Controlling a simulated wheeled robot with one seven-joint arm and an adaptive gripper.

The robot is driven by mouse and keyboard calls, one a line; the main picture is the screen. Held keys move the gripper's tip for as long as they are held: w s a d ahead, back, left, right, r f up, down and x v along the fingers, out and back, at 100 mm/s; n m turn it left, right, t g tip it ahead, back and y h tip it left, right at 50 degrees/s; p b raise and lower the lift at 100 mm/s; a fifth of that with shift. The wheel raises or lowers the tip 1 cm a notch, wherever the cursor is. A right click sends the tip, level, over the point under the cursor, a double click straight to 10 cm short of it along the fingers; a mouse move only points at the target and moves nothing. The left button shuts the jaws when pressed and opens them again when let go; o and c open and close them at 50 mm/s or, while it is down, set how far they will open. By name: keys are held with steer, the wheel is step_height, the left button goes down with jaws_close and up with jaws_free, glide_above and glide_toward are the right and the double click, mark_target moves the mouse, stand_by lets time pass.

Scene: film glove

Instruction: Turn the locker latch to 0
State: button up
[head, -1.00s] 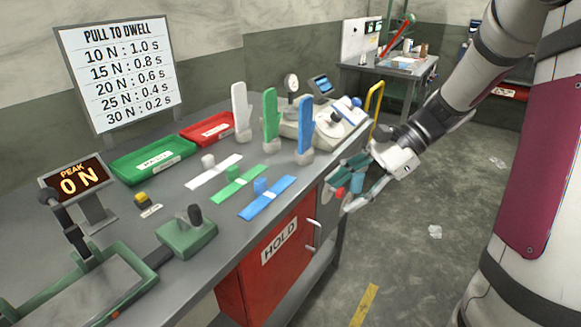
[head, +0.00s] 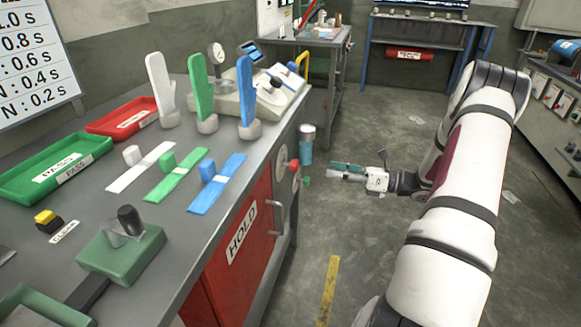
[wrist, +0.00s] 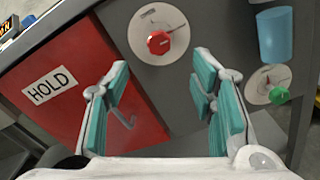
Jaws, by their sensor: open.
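A red knob (wrist: 158,42) sits on a round pale dial plate (wrist: 140,22) on the grey cabinet front, beside the red HOLD door (wrist: 75,62). A green knob (wrist: 279,95) on a smaller dial is to its right. Which knob is the locker latch, I cannot tell; the dial marks are too small to read. The red knob (head: 293,166) and green knob (head: 306,181) also show in the head view. My gripper (wrist: 161,66) is open and empty, facing the cabinet, its fingers spread either side of the red knob's line but apart from it. It also shows in the head view (head: 333,170).
A blue cylinder (wrist: 275,37) projects above the green knob. The HOLD door has a bar handle (head: 275,218). The bench top (head: 120,200) carries trays, upright glove shapes and coloured strips. The floor right of the bench is open.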

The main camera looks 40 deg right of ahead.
mark_target(298, 166)
steer(key=b+x, duration=0.1)
steer(key=x, duration=1.2)
steer(key=shift+s+b, duration=0.1)
steer(key=shift+b, duration=0.2)
steer(key=c, duration=1.2)
